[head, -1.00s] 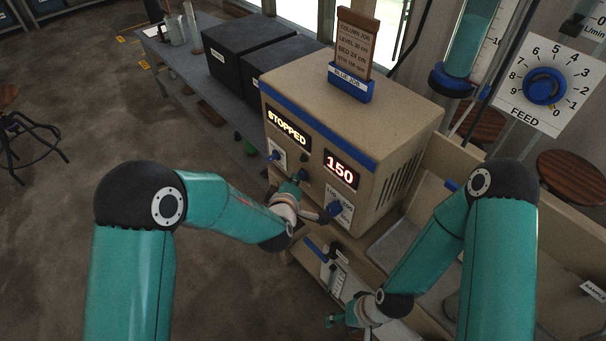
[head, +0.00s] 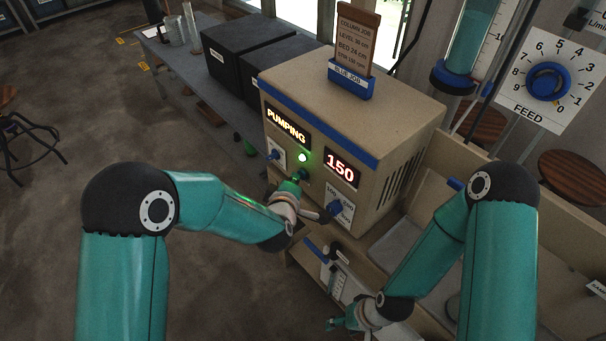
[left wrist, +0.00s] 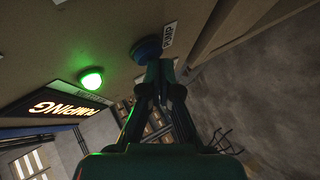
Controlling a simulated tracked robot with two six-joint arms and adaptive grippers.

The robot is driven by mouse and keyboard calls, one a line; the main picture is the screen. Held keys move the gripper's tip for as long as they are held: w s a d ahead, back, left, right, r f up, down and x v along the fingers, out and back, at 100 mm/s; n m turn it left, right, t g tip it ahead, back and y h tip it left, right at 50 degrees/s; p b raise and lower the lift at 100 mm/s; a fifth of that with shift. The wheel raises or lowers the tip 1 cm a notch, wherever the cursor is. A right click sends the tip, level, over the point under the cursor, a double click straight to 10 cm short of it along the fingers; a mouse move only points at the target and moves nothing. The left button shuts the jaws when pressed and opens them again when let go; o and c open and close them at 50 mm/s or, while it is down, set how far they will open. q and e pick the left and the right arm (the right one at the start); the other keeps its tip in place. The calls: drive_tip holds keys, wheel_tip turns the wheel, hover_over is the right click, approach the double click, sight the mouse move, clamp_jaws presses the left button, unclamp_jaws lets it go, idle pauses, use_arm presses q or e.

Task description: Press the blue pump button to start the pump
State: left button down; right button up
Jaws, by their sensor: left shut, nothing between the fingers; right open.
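The blue pump button (left wrist: 146,48) is on the beige pump's front, beside a PUMP label (left wrist: 170,33) in the left wrist view. My left gripper (left wrist: 160,68) is shut and empty, its fingertips at the button and seemingly touching it; they partly cover it. In the head view the left gripper (head: 297,180) is at the panel below the lit green lamp (head: 303,157). The pump display (head: 286,126) reads PUMPING, and the lamp also glows in the left wrist view (left wrist: 91,79). My right gripper (head: 335,323) is open, low near the lower shelf, apart from the pump.
A display reading 150 (head: 341,168) and a blue knob (head: 335,208) are to the right on the pump's front. A job card (head: 355,45) stands on top. A FEED dial (head: 548,82) is at the right.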

use_arm(q)
drive_tip(key=s+a+b, duration=0.3)
drive_tip(key=a, duration=0.2)
drive_tip(key=shift+s+b, duration=0.25)
drive_tip(key=shift+b, duration=0.1)
idle(0.6)
drive_tip(key=s+a+f+n+g+y+p, duration=0.1)
drive_tip(key=s+a+f+g+p, duration=0.15)
drive_tip(key=a+f, duration=0.3)
drive_tip(key=s+a+f+g+y+p, duration=0.1)
drive_tip(key=s+a+f+g+p, duration=0.1)
drive_tip(key=s+a+f+p, duration=0.35)
drive_tip(key=s+f+m+g+h, duration=0.1)
drive_tip(key=s+f+m+g, duration=0.1)
drive_tip(key=s+m, duration=0.3)
drive_tip(key=s+d+f+m+g+h, duration=0.1)
drive_tip(key=s+f+m+g, duration=0.2)
drive_tip(key=s, duration=1)
drive_tip(key=shift+s+m+g+h, duration=0.4)
drive_tip(key=shift+m+g, duration=0.8)
drive_tip(key=shift+g, duration=0.05)
